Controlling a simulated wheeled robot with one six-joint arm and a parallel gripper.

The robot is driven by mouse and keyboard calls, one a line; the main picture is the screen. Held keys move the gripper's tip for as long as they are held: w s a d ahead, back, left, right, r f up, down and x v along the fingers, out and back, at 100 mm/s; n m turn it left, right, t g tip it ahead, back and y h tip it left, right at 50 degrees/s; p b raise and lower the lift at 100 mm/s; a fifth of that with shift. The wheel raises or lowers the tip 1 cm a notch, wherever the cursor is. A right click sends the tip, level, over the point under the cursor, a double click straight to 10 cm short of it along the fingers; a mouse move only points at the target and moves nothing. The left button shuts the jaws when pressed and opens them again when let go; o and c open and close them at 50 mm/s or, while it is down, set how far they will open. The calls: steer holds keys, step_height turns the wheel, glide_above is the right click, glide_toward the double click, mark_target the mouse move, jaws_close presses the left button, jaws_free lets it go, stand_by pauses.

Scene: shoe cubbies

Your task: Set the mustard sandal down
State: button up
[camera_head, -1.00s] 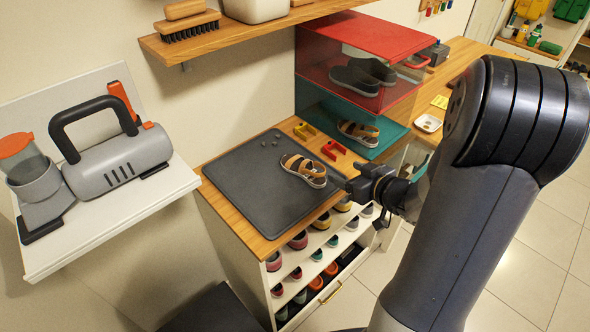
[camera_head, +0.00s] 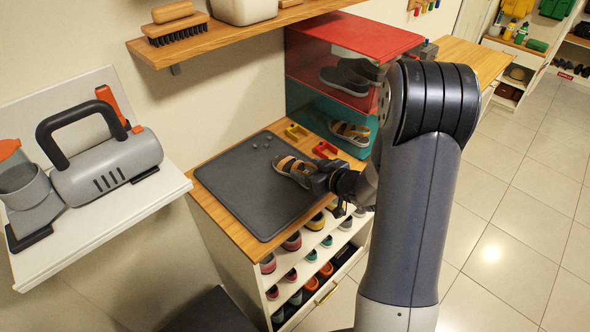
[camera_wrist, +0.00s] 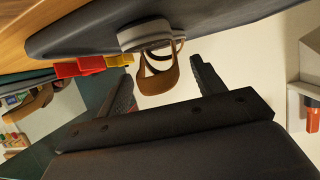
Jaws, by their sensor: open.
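The mustard sandal (camera_head: 287,166) lies on the dark grey mat (camera_head: 237,195), near the mat's right side. My gripper (camera_head: 312,178) is at the sandal's right end, low over the mat's edge. In the wrist view, my gripper (camera_wrist: 158,72) is open, with one finger on each side of the sandal's brown strap (camera_wrist: 157,80) and a clear gap to each. The sandal's grey sole (camera_wrist: 145,36) is beyond the fingertips. In the head view my gripper and arm hide part of the sandal's right end.
Another sandal (camera_head: 350,132) stands in the teal cubby (camera_head: 308,108), below dark shoes (camera_head: 352,78) in the red cubby (camera_head: 385,37). A red bracket (camera_head: 325,150) and a yellow bracket (camera_head: 297,132) lie beside the mat. The mat's left and front are clear.

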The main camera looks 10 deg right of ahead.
steer(key=shift+w+a+f, duration=0.1)
steer(key=shift+w, duration=0.1)
steer(key=shift+c, duration=0.3)
steer(key=c, duration=1.1)
